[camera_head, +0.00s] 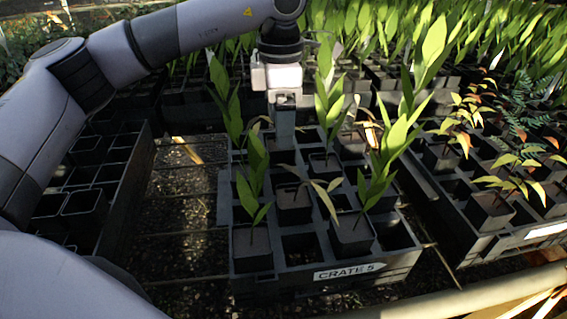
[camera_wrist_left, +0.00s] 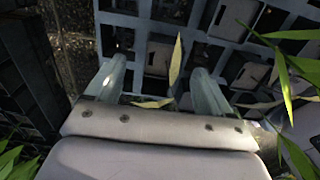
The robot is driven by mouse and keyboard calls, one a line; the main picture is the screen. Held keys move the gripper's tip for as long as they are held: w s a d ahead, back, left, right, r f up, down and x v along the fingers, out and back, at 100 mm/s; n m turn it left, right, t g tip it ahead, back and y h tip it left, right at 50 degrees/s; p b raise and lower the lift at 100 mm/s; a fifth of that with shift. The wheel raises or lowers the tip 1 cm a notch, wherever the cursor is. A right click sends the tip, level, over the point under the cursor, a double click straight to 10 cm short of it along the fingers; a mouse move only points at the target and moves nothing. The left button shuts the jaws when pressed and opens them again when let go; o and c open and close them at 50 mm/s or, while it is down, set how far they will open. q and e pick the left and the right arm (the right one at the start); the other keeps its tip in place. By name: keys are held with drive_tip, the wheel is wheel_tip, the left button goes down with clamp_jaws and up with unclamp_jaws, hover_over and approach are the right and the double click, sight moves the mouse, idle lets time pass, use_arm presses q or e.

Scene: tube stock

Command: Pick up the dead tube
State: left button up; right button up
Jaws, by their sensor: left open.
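Black tubes stand in the crate labelled CRATE 5 (camera_head: 349,270). A tube in its middle (camera_head: 294,208) holds a thin plant with drooping, brownish leaves, unlike the upright green ones around it. Another tube further back (camera_head: 351,148) also carries some browned leaves, so I cannot tell for sure which is the dead one. My left gripper (camera_head: 284,140) points down over the back-left part of the crate, behind the middle tube. In the left wrist view my left gripper (camera_wrist_left: 158,92) is open, with pale yellowish leaves (camera_wrist_left: 175,62) showing between its fingers. My right gripper is out of view.
Green plants stand close around the gripper, one (camera_head: 370,185) at the front right. A crate of reddish seedlings (camera_head: 480,236) lies to the right. A crate of mostly empty cells (camera_head: 128,185) lies left, past a bare gravel strip (camera_head: 180,225). Dense rows of plants fill the back.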

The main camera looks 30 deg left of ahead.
use_arm(q)
drive_tip(key=f, duration=0.3)
drive_tip(key=f+b, duration=0.1)
drive_tip(key=f, duration=0.1)
drive_tip(key=shift+s, duration=0.25)
drive_tip(key=c, duration=1.5)
drive_tip(key=shift+r, duration=0.1)
